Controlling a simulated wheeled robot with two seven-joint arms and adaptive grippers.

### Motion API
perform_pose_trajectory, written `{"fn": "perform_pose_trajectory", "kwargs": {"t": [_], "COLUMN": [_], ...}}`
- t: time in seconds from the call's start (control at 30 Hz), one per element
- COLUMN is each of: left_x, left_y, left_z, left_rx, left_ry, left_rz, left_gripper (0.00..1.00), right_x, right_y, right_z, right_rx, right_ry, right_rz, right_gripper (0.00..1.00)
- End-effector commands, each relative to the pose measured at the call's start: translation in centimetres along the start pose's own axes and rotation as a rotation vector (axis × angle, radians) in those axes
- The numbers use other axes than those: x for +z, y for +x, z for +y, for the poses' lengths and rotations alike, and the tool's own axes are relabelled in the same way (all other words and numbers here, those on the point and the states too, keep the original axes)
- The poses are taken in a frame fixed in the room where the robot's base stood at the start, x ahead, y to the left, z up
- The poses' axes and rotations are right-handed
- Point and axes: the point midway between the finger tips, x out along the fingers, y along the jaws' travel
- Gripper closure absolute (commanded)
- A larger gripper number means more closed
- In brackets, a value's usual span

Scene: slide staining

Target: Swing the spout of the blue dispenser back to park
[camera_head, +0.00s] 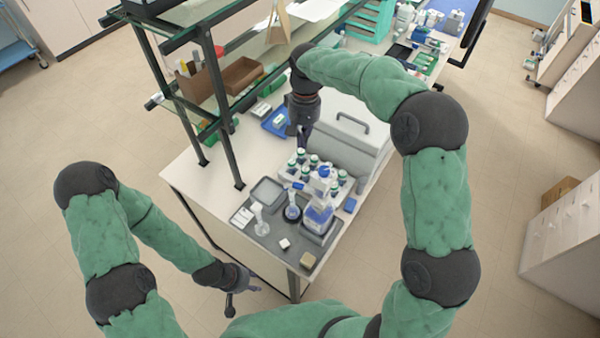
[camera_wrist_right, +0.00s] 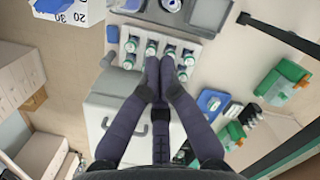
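My left gripper (camera_head: 243,298) is open, off the bench's near edge.
A rack of green-capped vials (camera_head: 304,168) stands behind the dispenser, beside a grey box with a handle (camera_head: 345,135). A grey tray (camera_head: 272,240) holds flasks left of the dispenser. Shelf posts (camera_head: 222,110) rise on the left.

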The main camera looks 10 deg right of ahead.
Motion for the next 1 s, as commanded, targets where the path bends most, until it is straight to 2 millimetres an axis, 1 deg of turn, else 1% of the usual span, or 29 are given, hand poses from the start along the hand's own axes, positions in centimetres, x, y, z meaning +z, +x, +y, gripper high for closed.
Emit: {"fn": "perform_pose_trajectory", "kwargs": {"t": [0.03,0.1,0.2,0.3,0.47,0.57,0.67,1.0], "left_x": [0.0,0.0,0.0,0.0,0.0,0.0,0.0,0.0], "left_y": [0.5,0.8,1.0,1.1,1.1,1.0,0.9,0.5], "left_z": [-0.2,-0.3,-0.4,-0.4,-0.4,-0.4,-0.3,-0.2], "left_rx": [0.000,0.000,0.000,0.000,0.000,0.000,0.000,0.000], "left_ry": [0.000,0.000,0.000,0.000,0.000,0.000,0.000,0.000], "left_rz": [0.000,0.000,0.000,0.000,0.000,0.000,0.000,0.000], "left_gripper": [0.60,0.60,0.60,0.60,0.60,0.60,0.60,0.60], "right_x": [-0.8,-1.4,-2.0,-2.3,-2.3,-2.2,-2.1,-1.6], "right_y": [0.3,0.4,0.3,0.3,0.7,1.8,3.4,9.7], "right_z": [0.5,1.0,1.5,1.8,1.9,1.8,1.7,1.4], "right_rx": [-0.010,-0.022,-0.032,-0.037,-0.038,-0.038,-0.037,-0.036], "right_ry": [0.109,0.249,0.399,0.488,0.530,0.529,0.528,0.525], "right_rz": [-0.015,-0.036,-0.059,-0.074,-0.082,-0.083,-0.084,-0.084], "right_gripper": [1.00,1.00,1.00,1.00,1.00,1.00,1.00,1.00]}}
